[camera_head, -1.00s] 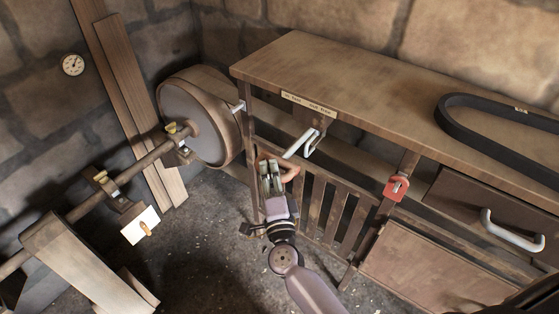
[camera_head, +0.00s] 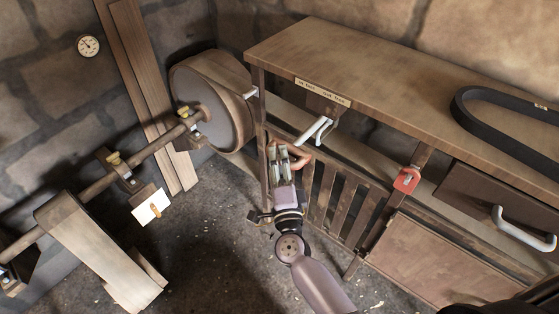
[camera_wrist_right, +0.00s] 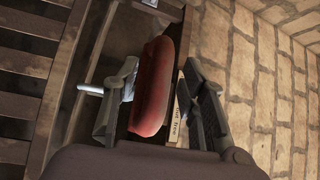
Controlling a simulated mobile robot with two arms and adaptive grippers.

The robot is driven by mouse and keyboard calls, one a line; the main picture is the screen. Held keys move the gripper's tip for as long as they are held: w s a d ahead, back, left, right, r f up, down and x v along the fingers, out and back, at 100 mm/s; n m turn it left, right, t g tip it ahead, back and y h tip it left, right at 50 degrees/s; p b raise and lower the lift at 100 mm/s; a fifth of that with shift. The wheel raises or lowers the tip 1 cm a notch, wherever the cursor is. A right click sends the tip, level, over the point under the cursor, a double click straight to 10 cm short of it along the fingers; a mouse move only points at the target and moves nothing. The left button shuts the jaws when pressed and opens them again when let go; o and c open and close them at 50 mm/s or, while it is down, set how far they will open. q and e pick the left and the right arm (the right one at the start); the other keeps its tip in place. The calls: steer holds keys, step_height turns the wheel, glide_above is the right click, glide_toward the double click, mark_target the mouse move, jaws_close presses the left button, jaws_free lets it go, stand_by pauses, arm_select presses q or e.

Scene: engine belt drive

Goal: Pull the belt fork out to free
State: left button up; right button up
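A rounded red-brown handle (camera_head: 301,158) shows at the front left of the bench, partly hidden by my right gripper (camera_head: 281,150). In the right wrist view the red handle (camera_wrist_right: 157,88) lies between the two fingers of my right gripper (camera_wrist_right: 163,100). The fingers are apart, with a visible gap on the right side, so it is open around the handle. A pale metal bracket (camera_head: 315,129) sits just right of the handle, below a lettered plate (camera_head: 323,92) on the bench edge. I cannot tell which part is the belt fork. My left gripper is not in view.
The wooden bench (camera_head: 390,85) carries a black belt loop (camera_head: 468,122). A slatted panel (camera_head: 340,205) and a red padlock-like tag (camera_head: 407,180) are below. A large pulley drum (camera_head: 205,100) on a shaft stands left. Floor (camera_head: 215,235) is clear between.

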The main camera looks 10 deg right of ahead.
steer(key=s+a+f, duration=0.1)
steer(key=s, duration=1)
steer(key=shift+s+a+f, duration=0.15)
steer(key=shift+s+f, duration=0.15)
steer(key=shift+s, duration=0.05)
steer(key=shift+f, duration=0.1)
steer(key=s+f+n+g+y, duration=0.25)
steer(key=f+n, duration=0.25)
steer(key=f, duration=0.6)
steer(key=s+f+n+g+y, duration=0.1)
steer(key=s+f+n+g, duration=0.25)
steer(key=f, duration=0.75)
steer(key=s+f+n+g+y, duration=0.25)
steer(key=f+n, duration=0.25)
steer(key=f, duration=0.6)
steer(key=s+d+f+n+g+h, duration=0.1)
steer(key=s+d+f+n+g, duration=0.1)
steer(key=s, duration=0.6)
steer(key=s+d+f+n+g+h, duration=0.1)
steer(key=s+d+f+g, duration=0.3)
steer(key=s+f, duration=0.5)
steer(key=s+d+f+n+g+h, duration=0.2)
steer(key=s+d+f, duration=0.4)
steer(key=s, duration=0.3)
steer(key=shift+s+d+f+n+g, duration=0.2)
steer(key=shift+d+n+g, duration=0.1)
steer(key=shift+n+g, duration=0.55)
